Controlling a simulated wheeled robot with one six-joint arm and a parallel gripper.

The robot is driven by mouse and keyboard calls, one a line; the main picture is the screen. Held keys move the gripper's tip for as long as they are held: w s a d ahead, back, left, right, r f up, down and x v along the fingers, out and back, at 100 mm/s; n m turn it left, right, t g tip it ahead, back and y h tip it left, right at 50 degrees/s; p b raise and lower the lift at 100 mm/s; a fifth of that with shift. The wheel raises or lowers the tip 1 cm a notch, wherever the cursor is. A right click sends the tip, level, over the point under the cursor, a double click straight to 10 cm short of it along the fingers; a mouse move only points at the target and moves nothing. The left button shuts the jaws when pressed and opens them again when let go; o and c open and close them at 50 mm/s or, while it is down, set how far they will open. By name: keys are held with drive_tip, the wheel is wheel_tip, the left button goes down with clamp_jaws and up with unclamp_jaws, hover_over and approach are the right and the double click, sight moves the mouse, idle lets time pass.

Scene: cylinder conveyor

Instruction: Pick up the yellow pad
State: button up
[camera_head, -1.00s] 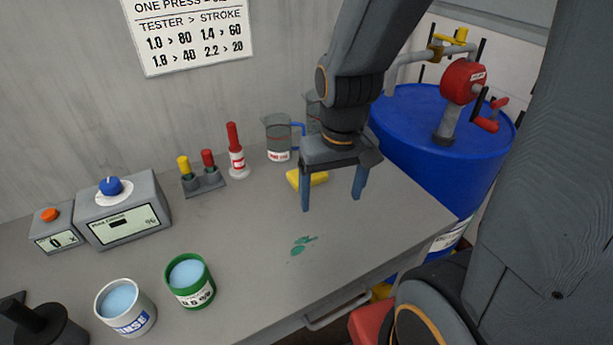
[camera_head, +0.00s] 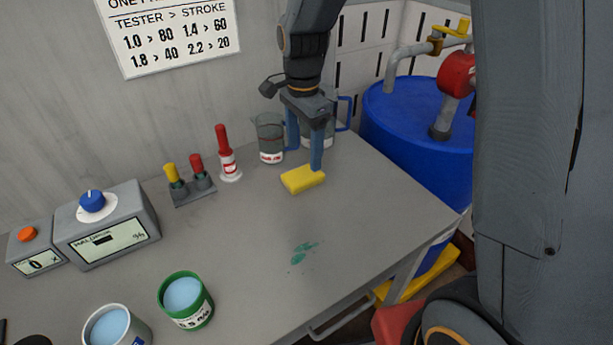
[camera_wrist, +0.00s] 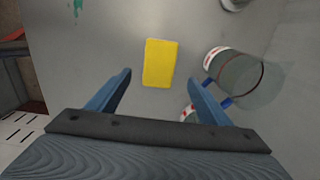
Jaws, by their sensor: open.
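The yellow pad (camera_head: 303,180) lies flat on the grey bench in the head view. My gripper (camera_head: 304,160) is open and points down, with its blue fingers just behind the pad. In the wrist view the pad (camera_wrist: 160,63) lies beyond the fingertips, roughly centred between them. The open gripper (camera_wrist: 158,76) holds nothing there, and neither finger visibly touches the pad.
A clear beaker (camera_head: 269,140) stands left of my gripper; another jug (camera_head: 322,137) stands behind it. A red-and-white bottle (camera_head: 228,160) is further left. A green stain (camera_head: 302,252) marks the bench (camera_head: 245,255). A blue barrel (camera_head: 425,140) stands right.

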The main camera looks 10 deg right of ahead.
sight(303, 174)
drive_tip(key=shift+s+a+f+p, duration=0.1)
drive_tip(key=shift+f+p, duration=0.4)
drive_tip(key=shift+f, duration=1.15)
drive_tip(key=shift+s+a+f+p, duration=0.1)
drive_tip(key=shift+f+p, duration=0.4)
drive_tip(key=shift+f, duration=1.1)
drive_tip(key=c, duration=1.2)
drive_tip(key=shift+r, duration=0.1)
wheel_tip(303, 174, up, 10)
drive_tip(key=shift+f+b, duration=0.1)
drive_tip(key=shift+b, duration=1)
